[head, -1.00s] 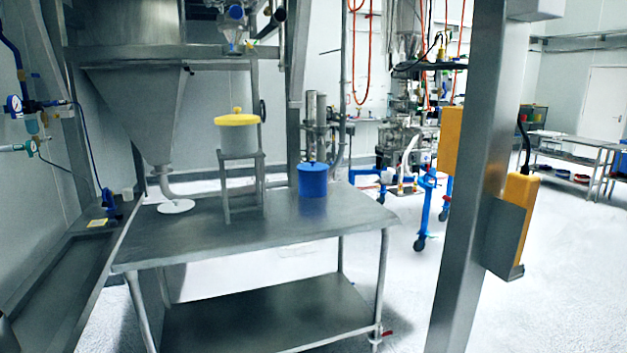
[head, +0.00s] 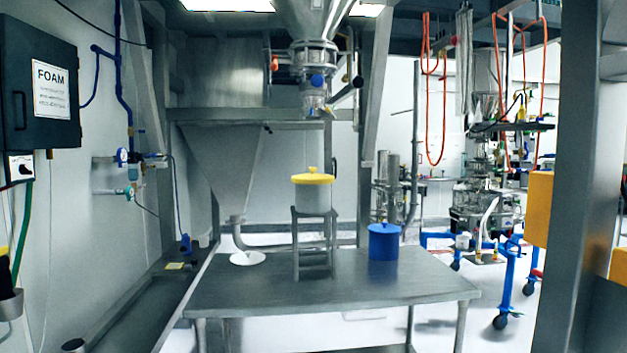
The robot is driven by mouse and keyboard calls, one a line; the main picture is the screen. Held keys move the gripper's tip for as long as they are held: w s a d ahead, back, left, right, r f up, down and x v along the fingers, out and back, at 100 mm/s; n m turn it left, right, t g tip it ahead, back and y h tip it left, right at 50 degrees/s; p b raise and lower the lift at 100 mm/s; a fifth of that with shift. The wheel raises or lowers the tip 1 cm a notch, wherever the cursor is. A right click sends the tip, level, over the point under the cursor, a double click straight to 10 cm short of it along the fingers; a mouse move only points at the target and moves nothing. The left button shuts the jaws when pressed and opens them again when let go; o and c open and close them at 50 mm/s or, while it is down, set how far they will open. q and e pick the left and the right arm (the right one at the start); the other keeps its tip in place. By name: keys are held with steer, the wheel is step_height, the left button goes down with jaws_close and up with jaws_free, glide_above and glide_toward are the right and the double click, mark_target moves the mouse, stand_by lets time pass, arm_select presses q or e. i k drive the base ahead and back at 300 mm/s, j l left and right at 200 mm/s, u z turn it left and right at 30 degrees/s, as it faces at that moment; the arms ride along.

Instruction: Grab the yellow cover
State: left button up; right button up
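The yellow cover (head: 313,178) has a small knob on top. It sits on a pale round container (head: 313,197), which stands on a small metal stand (head: 314,240) on the steel table (head: 350,290). Neither of my grippers is in view, and nothing touches the cover.
A blue lidded container (head: 384,242) stands on the table right of the stand. A metal hopper (head: 225,165) ends in a pipe with a white disc (head: 247,258) on the left. A steel post (head: 578,180) with yellow boxes (head: 539,208) is at right. The table's front area is clear.

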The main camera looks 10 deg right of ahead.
mark_target(312, 178)
steer(key=i+j+z, duration=0.25)
steer(key=i, duration=0.2)
steer(key=i+j+z, duration=0.2)
steer(key=i+j, duration=0.2)
steer(key=i+j+z, duration=0.45)
steer(key=i+j, duration=0.25)
steer(key=j, duration=0.25)
steer(key=i+j+z, duration=0.25)
steer(key=j, duration=0.3)
